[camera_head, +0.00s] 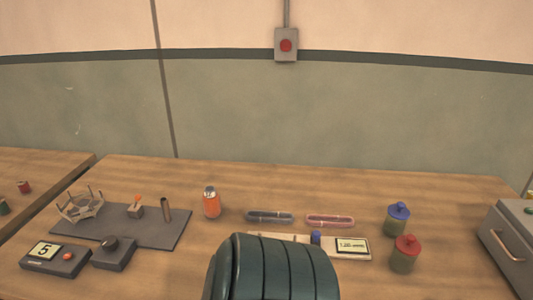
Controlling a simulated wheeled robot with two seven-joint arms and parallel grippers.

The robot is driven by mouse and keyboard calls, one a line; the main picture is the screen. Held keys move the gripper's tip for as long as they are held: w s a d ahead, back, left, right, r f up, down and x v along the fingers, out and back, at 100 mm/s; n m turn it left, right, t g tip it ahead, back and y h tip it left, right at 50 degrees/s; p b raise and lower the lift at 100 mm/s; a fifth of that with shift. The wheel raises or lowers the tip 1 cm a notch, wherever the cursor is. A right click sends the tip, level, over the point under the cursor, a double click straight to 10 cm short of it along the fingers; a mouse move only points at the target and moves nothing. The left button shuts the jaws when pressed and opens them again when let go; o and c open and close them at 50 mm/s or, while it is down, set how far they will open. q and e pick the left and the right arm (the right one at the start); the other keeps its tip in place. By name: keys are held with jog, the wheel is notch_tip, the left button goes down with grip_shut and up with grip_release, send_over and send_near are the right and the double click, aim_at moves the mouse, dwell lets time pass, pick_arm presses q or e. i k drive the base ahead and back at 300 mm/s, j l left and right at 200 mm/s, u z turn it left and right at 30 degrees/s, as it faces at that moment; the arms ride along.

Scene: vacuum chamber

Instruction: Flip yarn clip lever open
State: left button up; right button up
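A small brown block with an orange tip (136,207) stands on a dark grey board (155,231) at the left of the wooden table. It looks like the yarn clip with its lever, but it is too small to tell whether the lever is open or shut. A thin brown upright post (166,209) stands just right of it. A wire-like frame with several upright prongs (79,207) stands on the board's left part. Neither of my grippers is in view.
A box with display "5" (55,258) and a knob box (114,252) lie before the board. An orange container (211,203), grey tray (269,216), pink tray (330,220), blue-lidded jar (398,219) and red-lidded jar (404,255) stand rightward. The table's front middle is hidden.

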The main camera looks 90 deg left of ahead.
aim_at(138, 198)
jog(key=u, duration=3.7)
